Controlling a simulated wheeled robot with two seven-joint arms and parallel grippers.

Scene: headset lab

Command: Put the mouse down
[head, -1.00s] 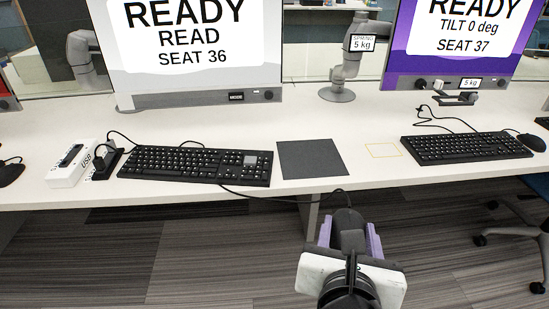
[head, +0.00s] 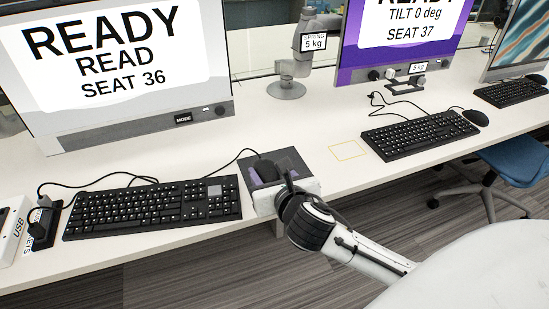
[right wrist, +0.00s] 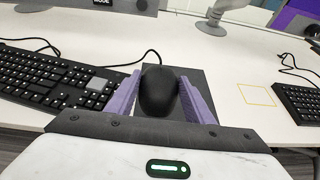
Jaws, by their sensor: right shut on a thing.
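The black mouse (right wrist: 158,92) is between the two purple fingers of my right gripper (right wrist: 159,100), which is shut on it. In the head view, the mouse (head: 266,170) and the right gripper (head: 278,166) are over the dark mouse pad (right wrist: 192,72), at the front edge of the desk. The gripper hides much of the pad in the head view. I cannot tell whether the mouse touches the pad. The mouse's cable runs back and left behind the keyboard (head: 150,207). My left gripper is not in view.
The keyboard lies just left of the pad. A yellow outlined square (head: 348,151) on the desk (head: 315,120) to the right is empty. Beyond it are another keyboard (head: 420,135) and mouse (head: 476,117). Monitors stand behind. A blue chair (head: 515,160) is at the right.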

